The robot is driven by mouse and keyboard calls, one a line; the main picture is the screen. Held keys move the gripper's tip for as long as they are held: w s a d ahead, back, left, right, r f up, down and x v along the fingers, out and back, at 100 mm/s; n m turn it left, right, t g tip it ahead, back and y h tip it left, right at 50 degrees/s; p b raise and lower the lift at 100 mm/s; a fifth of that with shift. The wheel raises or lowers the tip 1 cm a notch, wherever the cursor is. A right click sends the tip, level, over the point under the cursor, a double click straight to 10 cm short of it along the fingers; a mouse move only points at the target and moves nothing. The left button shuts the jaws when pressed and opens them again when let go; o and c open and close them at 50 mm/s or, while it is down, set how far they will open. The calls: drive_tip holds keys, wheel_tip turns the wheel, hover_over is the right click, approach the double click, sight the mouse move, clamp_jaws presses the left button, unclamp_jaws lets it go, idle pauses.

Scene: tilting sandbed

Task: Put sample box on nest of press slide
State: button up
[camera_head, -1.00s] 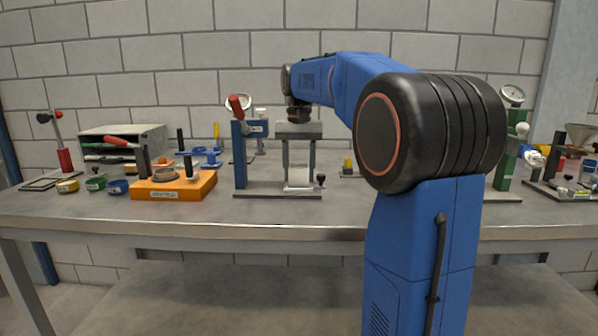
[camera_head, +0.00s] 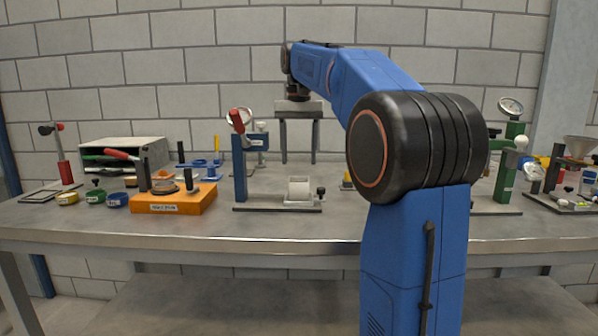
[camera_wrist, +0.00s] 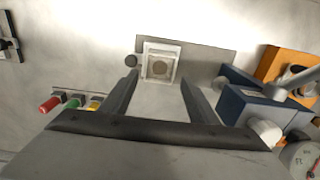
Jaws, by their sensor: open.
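The sample box (camera_head: 300,187) is a pale, squarish block low on the grey base plate of the blue press (camera_head: 240,170).
An orange fixture (camera_head: 175,198) with a red lever stands left of the press. A green press (camera_head: 508,170) stands at the right, beyond my arm. Red, green and yellow caps (camera_wrist: 73,101) lie left in the wrist view. The front strip of the bench is clear.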

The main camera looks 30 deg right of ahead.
wheel_tip(320, 180, up, 3)
idle(0.3)
idle(0.4)
